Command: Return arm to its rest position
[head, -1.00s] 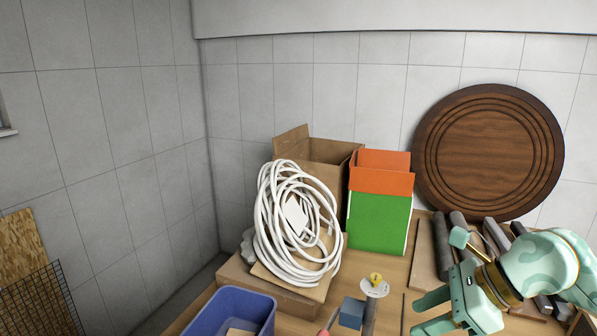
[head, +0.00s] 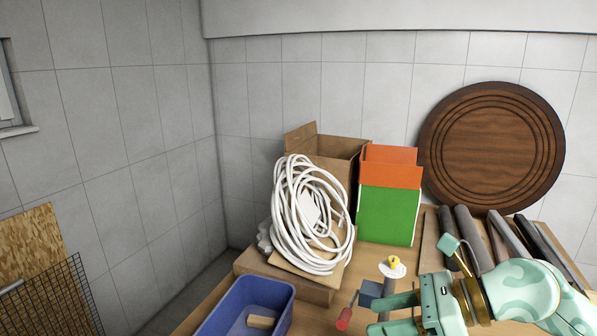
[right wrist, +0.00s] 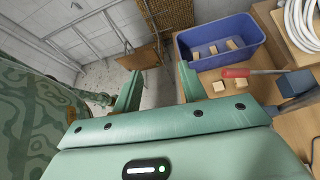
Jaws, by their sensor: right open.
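My right gripper (head: 372,315) is open over the front right of the wooden table, its fingers pointing left. Nothing is between its fingers. In the right wrist view the gripper (right wrist: 158,88) is also open and empty, with floor and the table's edge beyond the fingertips. The coiled white hose (head: 280,215) leans on a cardboard piece on top of a box, left of and behind the gripper and apart from it. My left gripper does not show in either view.
A blue bin (head: 213,325) with wooden blocks stands at the front left. A red-handled tool (head: 344,319) and a dark blue block (head: 369,292) lie by the gripper. A green and orange box (head: 388,215), dark rolls (head: 473,238) and a round wooden panel (head: 492,147) are behind.

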